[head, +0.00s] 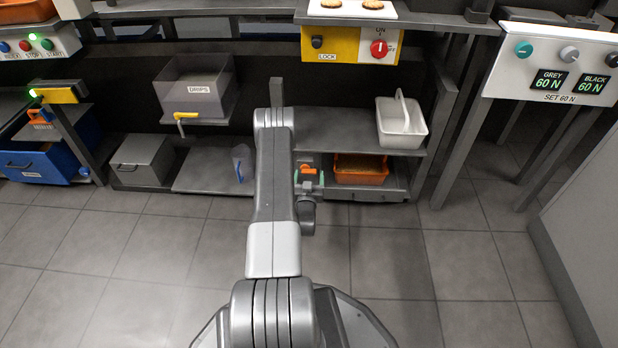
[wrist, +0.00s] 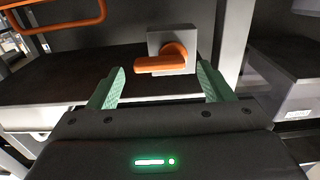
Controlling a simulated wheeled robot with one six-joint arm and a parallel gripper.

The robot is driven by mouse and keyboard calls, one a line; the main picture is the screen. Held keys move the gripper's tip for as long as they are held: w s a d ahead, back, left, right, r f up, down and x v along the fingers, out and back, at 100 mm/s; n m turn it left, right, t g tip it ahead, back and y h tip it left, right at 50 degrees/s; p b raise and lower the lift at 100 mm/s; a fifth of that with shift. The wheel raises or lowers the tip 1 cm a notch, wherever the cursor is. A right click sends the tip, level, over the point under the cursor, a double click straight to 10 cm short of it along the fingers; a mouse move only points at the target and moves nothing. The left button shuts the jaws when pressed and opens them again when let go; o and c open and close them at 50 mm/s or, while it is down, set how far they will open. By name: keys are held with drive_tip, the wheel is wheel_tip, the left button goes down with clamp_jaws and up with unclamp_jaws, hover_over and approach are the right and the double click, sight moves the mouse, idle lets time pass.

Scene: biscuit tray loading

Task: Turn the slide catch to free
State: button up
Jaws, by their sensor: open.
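The slide catch has an orange lever (wrist: 160,65) on a grey square block (wrist: 186,37). In the wrist view the lever lies nearly level, pointing left from its rounded pivot. In the head view the orange lever (head: 308,170) shows small at the end of my arm. My gripper (wrist: 162,82) is open, with one green finger on each side of the lever's line in the picture. The fingers look apart from the lever, with nothing between them. In the head view my gripper (head: 309,179) is partly hidden by my arm. I see no readable catch marking.
An orange crate (head: 361,178) sits on the low shelf beside the catch. An orange bar (wrist: 70,22) crosses the wrist view's upper left. A white carrier (head: 401,128) stands on the shelf above. Grey posts flank the bay; the tiled floor in front is clear.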

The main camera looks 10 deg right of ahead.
drive_tip(key=shift+w+d, duration=0.2)
drive_tip(key=shift+w, duration=0.5)
drive_tip(key=c, duration=1)
